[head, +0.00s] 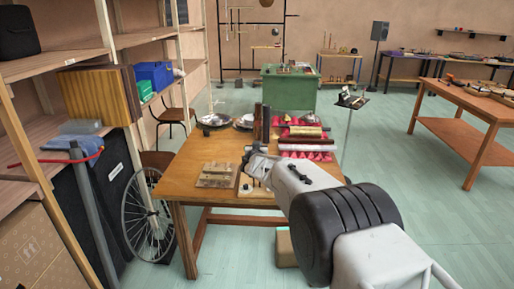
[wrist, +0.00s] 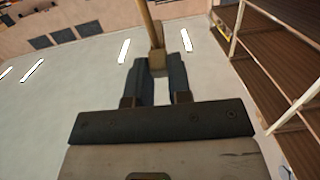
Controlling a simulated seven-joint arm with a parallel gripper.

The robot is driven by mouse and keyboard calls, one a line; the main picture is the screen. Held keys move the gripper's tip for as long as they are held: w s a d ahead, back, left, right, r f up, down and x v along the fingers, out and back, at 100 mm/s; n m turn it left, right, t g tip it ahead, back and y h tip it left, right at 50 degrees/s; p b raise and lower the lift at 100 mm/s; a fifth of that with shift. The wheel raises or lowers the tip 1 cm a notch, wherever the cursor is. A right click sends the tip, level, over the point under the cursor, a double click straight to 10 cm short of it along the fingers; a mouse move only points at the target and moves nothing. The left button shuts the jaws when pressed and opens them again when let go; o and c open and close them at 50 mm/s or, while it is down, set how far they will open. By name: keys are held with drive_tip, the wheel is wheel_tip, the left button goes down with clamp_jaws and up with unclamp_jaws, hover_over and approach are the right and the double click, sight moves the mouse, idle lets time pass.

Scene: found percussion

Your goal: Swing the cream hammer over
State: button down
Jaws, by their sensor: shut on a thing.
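My gripper (wrist: 160,82) shows from close up in the wrist view, its two dark fingers closed around a small tan block. A tan rod runs from this block to the top edge of the picture. I take the block and rod to be part of the cream hammer (wrist: 157,61); its other end is out of the picture. In the head view my arm reaches over the wooden table's near edge. The wrist end hides the fingertips and most of what they hold. A pale board (head: 256,191) with a small dark knob lies just below the wrist.
The wooden table (head: 195,157) holds a slatted block (head: 217,174) left of my wrist. Metal bowls (head: 214,120), dark upright blocks and tubes on red cloth stand behind. A thin stand (head: 348,130) is at the right. Shelves and a wheel (head: 139,205) are at the left.

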drive_tip(key=s+t, duration=0.5)
drive_tip(key=s, duration=0.1)
drive_tip(key=shift+s+t, duration=0.2)
drive_tip(key=shift+t, duration=0.1)
idle(0.3)
drive_tip(key=c, duration=1)
unclamp_jaws()
drive_tip(key=shift+c, duration=0.2)
drive_tip(key=shift+s+f, duration=0.1)
drive_tip(key=v, duration=0.7)
drive_tip(key=shift+s, duration=0.3)
drive_tip(key=shift+f, duration=0.1)
